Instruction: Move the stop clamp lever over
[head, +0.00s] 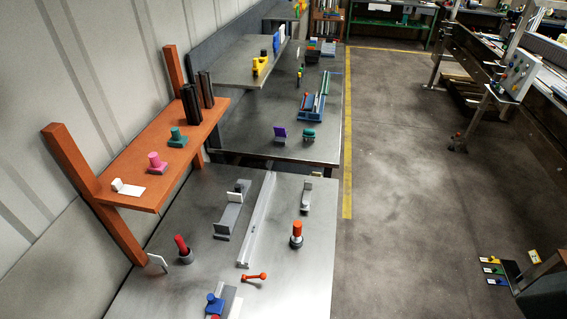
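A grey metal table (285,290) fills the lower middle of the head view. A long light rail (259,222) runs along it. An orange lever with ball ends (255,277) lies near the rail's lower end. A red handle (181,244) stands tilted in a dark round base at the left. An upright orange knob (297,229) sits on a dark base right of the rail. I cannot tell which of these is the stop clamp lever. Neither of my grippers shows in this view.
A grey bracket (229,221) stands left of the rail and a small one (305,197) right of it. A blue clamp (215,304) is at the front edge. An orange shelf (150,190) overhangs the left side. The floor (410,200) right of the table is open.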

